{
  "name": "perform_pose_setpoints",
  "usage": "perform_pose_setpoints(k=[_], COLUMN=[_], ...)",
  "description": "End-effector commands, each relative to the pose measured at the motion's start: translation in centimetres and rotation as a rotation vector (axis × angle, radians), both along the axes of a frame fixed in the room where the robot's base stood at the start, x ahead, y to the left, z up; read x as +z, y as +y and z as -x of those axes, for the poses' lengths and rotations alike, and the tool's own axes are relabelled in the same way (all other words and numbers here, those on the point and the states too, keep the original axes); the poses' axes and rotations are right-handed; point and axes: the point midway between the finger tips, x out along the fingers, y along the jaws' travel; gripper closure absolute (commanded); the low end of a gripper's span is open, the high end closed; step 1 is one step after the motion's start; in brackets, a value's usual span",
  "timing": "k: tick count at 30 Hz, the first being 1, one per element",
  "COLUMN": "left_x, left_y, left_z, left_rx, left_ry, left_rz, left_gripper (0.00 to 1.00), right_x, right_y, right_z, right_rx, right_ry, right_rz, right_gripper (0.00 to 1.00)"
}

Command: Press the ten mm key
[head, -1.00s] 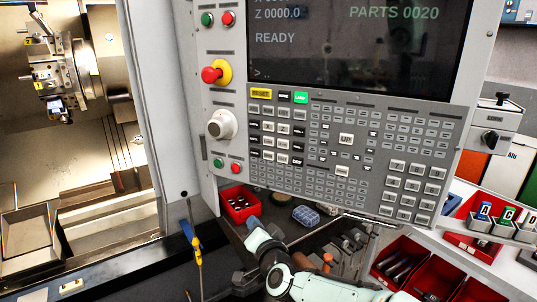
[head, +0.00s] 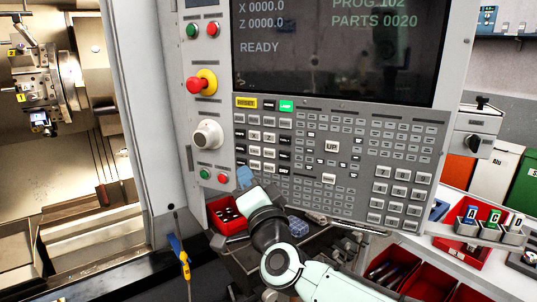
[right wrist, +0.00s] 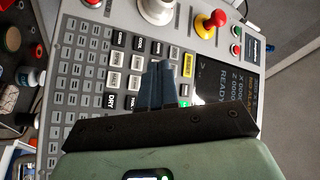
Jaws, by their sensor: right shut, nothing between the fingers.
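The control panel's key field (head: 335,150) is grey, with rows of small keys under a dark screen. The key labels are mostly too small to read, so I cannot tell which one is the ten mm key. My right gripper (head: 245,176) is shut and empty, its blue fingertips before the panel's lower left keys. In the right wrist view the shut fingers (right wrist: 160,82) point at the panel and cover some keys beside the white-and-black block (right wrist: 118,72). I cannot tell whether they touch the panel. My left gripper is not in view.
A red emergency button (head: 201,83) and a white dial (head: 207,134) stand out left of the keys. The open lathe (head: 70,110) is at the left.

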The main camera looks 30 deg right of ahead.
Motion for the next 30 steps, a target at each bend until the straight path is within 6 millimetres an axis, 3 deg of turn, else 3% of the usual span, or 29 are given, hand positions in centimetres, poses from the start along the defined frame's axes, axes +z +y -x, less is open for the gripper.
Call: perform_pose_setpoints(k=[18,30], left_x=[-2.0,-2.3], left_y=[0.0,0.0], left_z=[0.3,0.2], left_rx=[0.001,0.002], left_ry=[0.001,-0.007], left_rz=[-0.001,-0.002], left_gripper=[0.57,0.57], right_x=[-0.2,-0.1], right_y=[-6.0,-7.2], right_z=[-4.1,-5.0], right_rx=[-0.001,0.000], right_ry=[0.000,0.002], right_rz=[0.000,0.000], right_gripper=[1.00,1.00])
